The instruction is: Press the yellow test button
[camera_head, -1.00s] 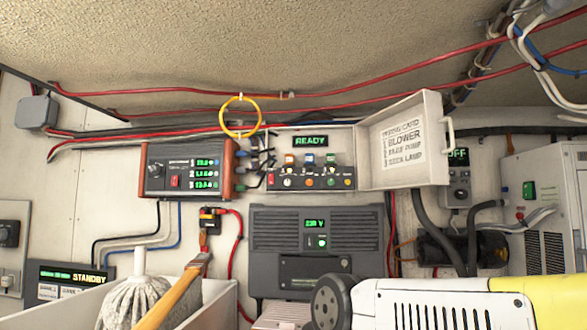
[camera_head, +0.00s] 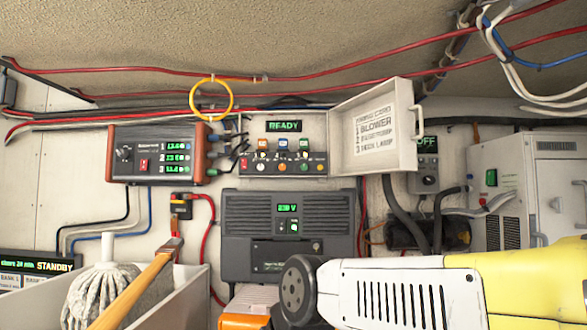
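A grey panel (camera_head: 284,180) hangs on the back wall under a small green READY display (camera_head: 284,126). Along it are a red switch (camera_head: 244,163) and a row of small round buttons or knobs, with coloured parts above some of them. The rightmost small round control (camera_head: 320,167) looks yellowish, but it is too small to be sure that it is the yellow test button. A white hinged cover (camera_head: 405,125) stands open at the panel's right, with a printed card inside that reads BLOWER. Neither of my grippers is in view.
A mop (camera_head: 100,290) and an orange-handled tool (camera_head: 145,280) stand in a bin at lower left. A yellow ring (camera_head: 211,98) hangs from cables left of the panel.

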